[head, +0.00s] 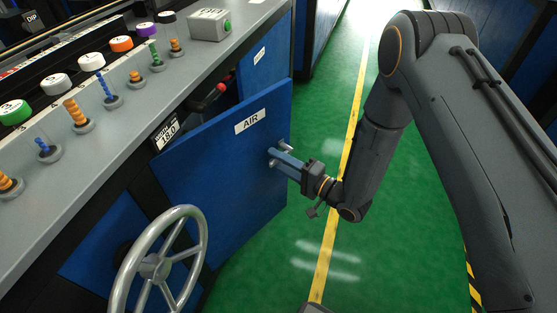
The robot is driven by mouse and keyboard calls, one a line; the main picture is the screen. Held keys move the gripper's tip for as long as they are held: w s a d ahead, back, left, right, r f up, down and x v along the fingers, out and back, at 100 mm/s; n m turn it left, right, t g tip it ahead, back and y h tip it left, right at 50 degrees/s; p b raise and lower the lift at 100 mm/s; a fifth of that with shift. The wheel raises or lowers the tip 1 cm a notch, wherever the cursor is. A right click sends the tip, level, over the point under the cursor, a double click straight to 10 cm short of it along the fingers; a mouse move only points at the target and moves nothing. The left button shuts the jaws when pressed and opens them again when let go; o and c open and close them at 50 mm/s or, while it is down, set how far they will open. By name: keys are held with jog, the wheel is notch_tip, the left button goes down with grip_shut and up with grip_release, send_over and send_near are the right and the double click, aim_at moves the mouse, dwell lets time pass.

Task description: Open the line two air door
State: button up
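The blue air door (222,170), with a white AIR label (250,121), stands ajar on the side of the grey-topped machine, its right part swung out over the floor. A small metal handle (284,145) sits near its right edge. My gripper (277,156) reaches it from the right, its narrow fingers close together at the handle, and looks shut on it. The fingertips partly hide the handle, so the exact grip is hard to see. No line number is readable on the door.
A red-tipped black part (215,93) shows in the gap behind the door's top edge. A grey handwheel (158,265) stands in front at lower left. Coloured spools (122,43) and pegs line the machine top. Green floor (330,240) right of the door is clear.

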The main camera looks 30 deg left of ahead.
jog(key=s+d, duration=0.1)
jog(key=d, duration=0.6)
jog(key=shift+d, duration=0.4)
